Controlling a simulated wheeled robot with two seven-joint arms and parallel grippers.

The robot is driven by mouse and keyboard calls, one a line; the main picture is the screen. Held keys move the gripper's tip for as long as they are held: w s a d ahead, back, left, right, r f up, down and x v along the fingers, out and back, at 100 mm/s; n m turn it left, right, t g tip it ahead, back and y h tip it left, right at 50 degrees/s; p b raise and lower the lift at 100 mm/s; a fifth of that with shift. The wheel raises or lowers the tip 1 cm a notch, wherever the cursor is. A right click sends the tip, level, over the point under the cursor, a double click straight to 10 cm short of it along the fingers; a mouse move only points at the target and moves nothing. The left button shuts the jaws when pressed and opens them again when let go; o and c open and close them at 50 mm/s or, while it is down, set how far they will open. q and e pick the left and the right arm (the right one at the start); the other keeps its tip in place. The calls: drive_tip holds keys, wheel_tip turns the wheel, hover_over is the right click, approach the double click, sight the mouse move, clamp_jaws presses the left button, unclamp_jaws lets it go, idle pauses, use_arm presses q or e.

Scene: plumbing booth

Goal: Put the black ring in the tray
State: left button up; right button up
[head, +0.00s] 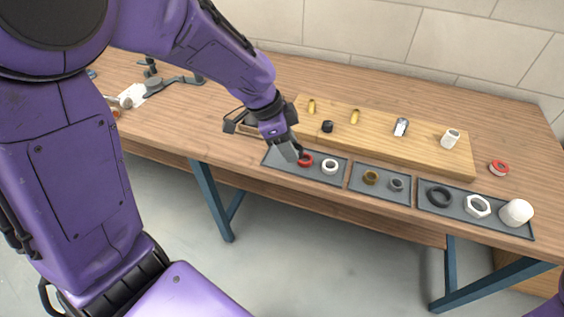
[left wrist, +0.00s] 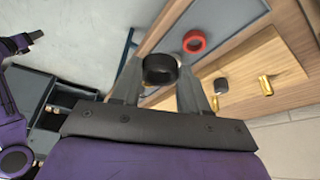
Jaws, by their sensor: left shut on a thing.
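My left gripper (head: 291,152) is over the left end of the left grey tray (head: 315,174). In the left wrist view it is shut on a black ring (left wrist: 161,69), gripped between the two fingertips. The head view hides this held piece behind the fingers. A red ring (head: 305,160) lies in the left tray close to the fingertips, with a white ring (head: 330,167) to its right. The red ring also shows in the left wrist view (left wrist: 194,41). I cannot tell whether the held ring touches the tray. My right gripper is out of view.
The middle tray holds a brown ring (head: 371,177) and a grey ring (head: 396,184). The right tray holds a large black ring (head: 438,196), a white nut (head: 477,206) and a white cap (head: 516,212). A wooden board (head: 375,146) with small fittings lies behind. A red-and-white roll (head: 499,167) sits right.

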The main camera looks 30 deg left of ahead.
use_arm(q)
drive_tip(key=w+a+f+b, duration=0.1)
drive_tip(key=a+f, duration=0.1)
drive_tip(key=p, duration=0.2)
hover_over(280, 158)
wheel_tip(280, 158, down, 5)
drive_tip(key=shift+d+f, duration=0.1)
drive_tip(key=shift+d, duration=0.05)
wheel_tip(280, 158, down, 3)
drive_tip(key=shift+r, duration=0.15)
drive_tip(key=shift+f, duration=0.35)
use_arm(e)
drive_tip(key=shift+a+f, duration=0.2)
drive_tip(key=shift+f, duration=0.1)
